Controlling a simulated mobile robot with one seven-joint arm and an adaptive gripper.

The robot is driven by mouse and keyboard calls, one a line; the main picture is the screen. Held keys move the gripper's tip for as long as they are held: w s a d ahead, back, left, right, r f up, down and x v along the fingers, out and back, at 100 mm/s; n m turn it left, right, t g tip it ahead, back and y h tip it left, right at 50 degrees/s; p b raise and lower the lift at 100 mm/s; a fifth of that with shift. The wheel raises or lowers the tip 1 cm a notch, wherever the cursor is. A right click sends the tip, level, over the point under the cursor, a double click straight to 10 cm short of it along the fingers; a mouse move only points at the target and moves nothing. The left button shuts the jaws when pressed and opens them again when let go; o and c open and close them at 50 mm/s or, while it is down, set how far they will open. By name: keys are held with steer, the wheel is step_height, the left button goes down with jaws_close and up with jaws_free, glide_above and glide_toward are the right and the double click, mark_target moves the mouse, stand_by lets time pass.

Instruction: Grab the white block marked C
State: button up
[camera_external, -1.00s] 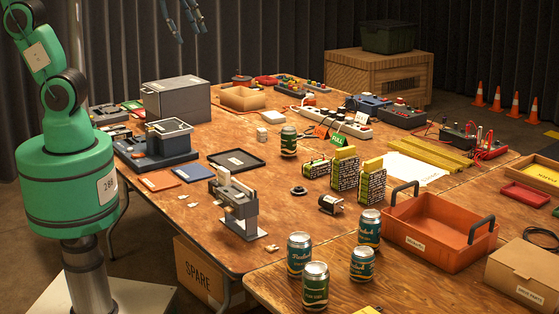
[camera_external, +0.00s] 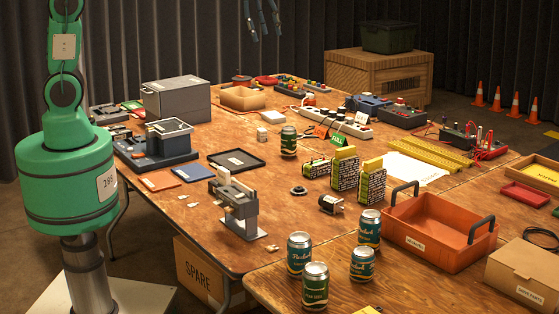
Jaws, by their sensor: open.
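A small white block (camera_external: 262,134) sits on the brown table, left of a green can (camera_external: 289,141) and behind the black tray. It is too small to read a letter on it. My gripper (camera_external: 263,36) hangs at the top edge of the view with its fingers pointing down and spread apart. It is open and empty, high over the far side of the table. The upper part of the gripper and the wrist are cut off by the frame.
A black tray (camera_external: 237,160) lies in front of the block. A grey metal box (camera_external: 177,101) and a tan bin (camera_external: 243,98) stand behind it. Patterned cartons (camera_external: 344,171) and an orange crate (camera_external: 437,234) stand to the right.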

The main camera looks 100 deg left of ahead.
steer(key=w+a+f+n, duration=0.1)
steer(key=a+f, duration=0.2)
steer(key=a, duration=0.4)
steer(key=w+a+f, duration=0.2)
steer(key=a+f, duration=0.2)
steer(key=a, duration=0.3)
steer(key=n+g+h+p, duration=0.1)
steer(key=n+g+p, duration=0.1)
steer(key=g, duration=0.1)
glide_above(262, 130)
step_height(262, 130, down, 33)
steer(key=shift+s+a+r, duration=0.1)
steer(key=shift+a, duration=0.3)
steer(key=shift+f+b, duration=0.3)
steer(key=shift+f, duration=4)
steer(key=shift+d+f, duration=0.1)
steer(key=shift+f, duration=2.5)
